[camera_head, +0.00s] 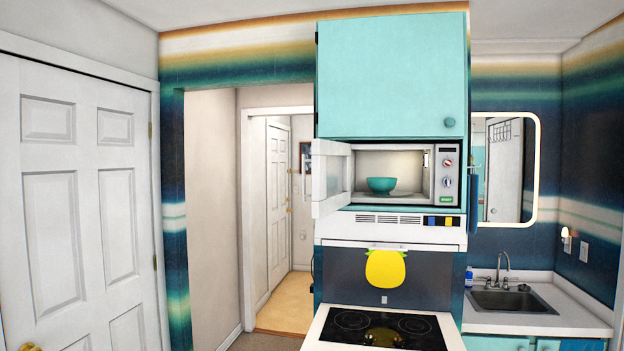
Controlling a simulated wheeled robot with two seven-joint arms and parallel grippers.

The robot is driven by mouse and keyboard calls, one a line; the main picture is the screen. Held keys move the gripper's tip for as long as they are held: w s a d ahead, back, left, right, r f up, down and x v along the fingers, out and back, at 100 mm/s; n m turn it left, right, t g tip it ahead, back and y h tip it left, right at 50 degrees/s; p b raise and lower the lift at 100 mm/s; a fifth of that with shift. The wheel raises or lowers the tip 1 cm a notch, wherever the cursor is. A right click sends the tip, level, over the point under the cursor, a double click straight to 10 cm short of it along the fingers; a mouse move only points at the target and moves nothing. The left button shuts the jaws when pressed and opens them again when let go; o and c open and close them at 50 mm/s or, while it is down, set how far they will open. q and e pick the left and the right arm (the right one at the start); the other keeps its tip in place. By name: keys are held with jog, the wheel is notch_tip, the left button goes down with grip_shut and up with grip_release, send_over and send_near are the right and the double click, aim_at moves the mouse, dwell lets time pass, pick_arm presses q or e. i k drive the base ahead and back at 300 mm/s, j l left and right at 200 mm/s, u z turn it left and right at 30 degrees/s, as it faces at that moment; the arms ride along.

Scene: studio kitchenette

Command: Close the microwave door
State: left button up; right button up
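The microwave (449,177) is built in below a turquoise wall cabinet, with its control panel on the right side. Its door (319,178) is white-framed, hinged at the left, and stands open, swung out toward me. Inside the lit cavity a teal bowl (382,185) sits on the microwave's floor or plate. Neither of my grippers shows in the head view.
Below the microwave are a vent panel (388,220), a yellow pineapple-shaped item (386,268) and a black cooktop (375,328). A sink (512,300) lies to the right. A closed white door (80,200) and an open doorway (285,317) are to the left.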

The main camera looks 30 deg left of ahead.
aim_at(330, 161)
jog(key=j+z, duration=0.15)
jog(key=j, duration=0.75)
jog(key=j+z, duration=0.15)
jog(key=j, duration=0.75)
jog(key=k+j+z, duration=0.15)
jog(key=j, duration=0.7)
jog(key=i, duration=0.05)
